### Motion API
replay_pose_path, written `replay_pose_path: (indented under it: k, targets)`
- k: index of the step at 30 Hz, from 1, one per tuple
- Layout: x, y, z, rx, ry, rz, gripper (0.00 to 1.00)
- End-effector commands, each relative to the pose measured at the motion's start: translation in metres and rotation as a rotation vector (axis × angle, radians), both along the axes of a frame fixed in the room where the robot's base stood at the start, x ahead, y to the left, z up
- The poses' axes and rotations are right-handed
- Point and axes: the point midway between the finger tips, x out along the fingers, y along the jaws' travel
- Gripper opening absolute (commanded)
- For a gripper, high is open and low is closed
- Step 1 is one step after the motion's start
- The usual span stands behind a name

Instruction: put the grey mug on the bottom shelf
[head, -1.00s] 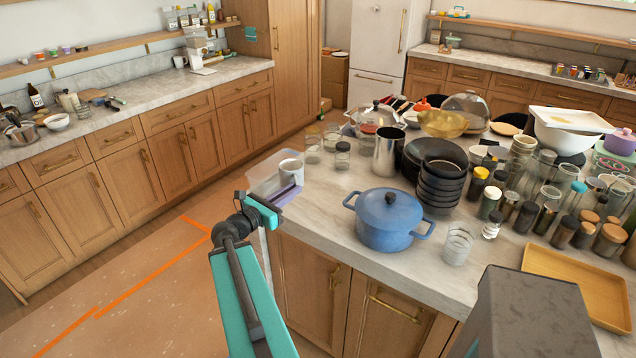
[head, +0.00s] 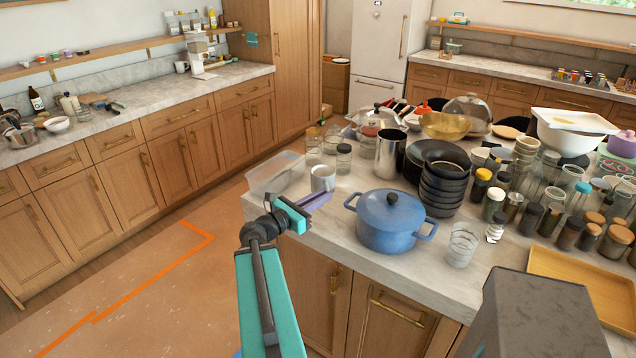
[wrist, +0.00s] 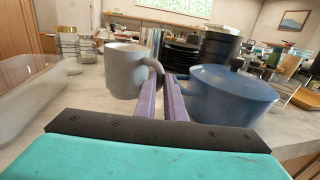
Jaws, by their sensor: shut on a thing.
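The grey mug (head: 322,179) is at the near left part of the island, right of a clear plastic box. It looks upright. In the wrist view the mug (wrist: 128,72) is left of my fingertips, with its handle between them. My gripper (head: 322,197) is shut on that handle; its purple fingers also show in the wrist view (wrist: 172,88). I cannot tell whether the mug's base touches the counter. A wooden wall shelf (head: 110,56) runs above the left counter; I cannot tell whether it is the bottom shelf.
The clear box (head: 275,174) stands at the island's left corner. A blue pot (head: 388,222) is close right of my gripper, with black bowls (head: 442,190) behind it. Glass jars (head: 343,160) stand behind the mug. The floor left of the island is open.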

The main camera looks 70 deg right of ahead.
Motion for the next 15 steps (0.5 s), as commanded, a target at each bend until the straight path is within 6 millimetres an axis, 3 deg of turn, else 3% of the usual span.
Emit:
replay_pose_path:
  k: [15]
  targets:
    - [0.009,-0.019,-0.006,-0.003,-0.001,-0.001,0.0]
